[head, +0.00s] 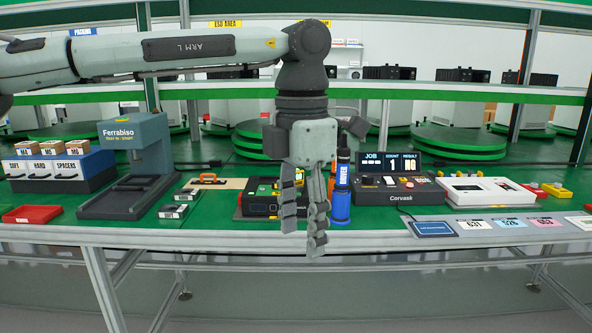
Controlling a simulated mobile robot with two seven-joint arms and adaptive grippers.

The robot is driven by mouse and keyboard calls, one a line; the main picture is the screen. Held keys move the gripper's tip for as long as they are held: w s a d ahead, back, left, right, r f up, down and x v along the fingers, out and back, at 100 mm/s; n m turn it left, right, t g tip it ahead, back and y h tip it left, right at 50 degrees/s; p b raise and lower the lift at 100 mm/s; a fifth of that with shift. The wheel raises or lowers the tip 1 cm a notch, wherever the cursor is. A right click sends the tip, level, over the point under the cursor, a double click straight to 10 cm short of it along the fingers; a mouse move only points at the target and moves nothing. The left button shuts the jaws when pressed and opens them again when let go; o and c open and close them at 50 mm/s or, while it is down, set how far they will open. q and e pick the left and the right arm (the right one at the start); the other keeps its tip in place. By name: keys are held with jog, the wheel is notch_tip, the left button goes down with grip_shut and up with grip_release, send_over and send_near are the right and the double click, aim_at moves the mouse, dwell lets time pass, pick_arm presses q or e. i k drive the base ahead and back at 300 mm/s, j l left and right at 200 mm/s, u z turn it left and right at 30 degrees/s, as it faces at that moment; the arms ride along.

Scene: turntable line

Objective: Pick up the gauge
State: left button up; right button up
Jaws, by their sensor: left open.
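No object is clearly labelled as a gauge, so I cannot tell for certain which one it is. A dark green and black boxy device (259,205) with yellow and red details sits on the green bench, partly hidden behind my left gripper. Two small grey blocks (173,211) lie left of it. My left gripper (303,233) hangs pointing down in front of the bench, its fingers apart and nothing visible between them. It overlaps the device's right side in the head view; the depth gap is unclear. My right gripper is not in view.
A grey Ferrabiso press (134,165) stands left. A Corvask console (401,190) and a white unit (480,192) stand further right. A red tray (32,214) lies far left. Cards lie along the right front edge.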

aim_at(298, 179)
jog(key=i, duration=1.45)
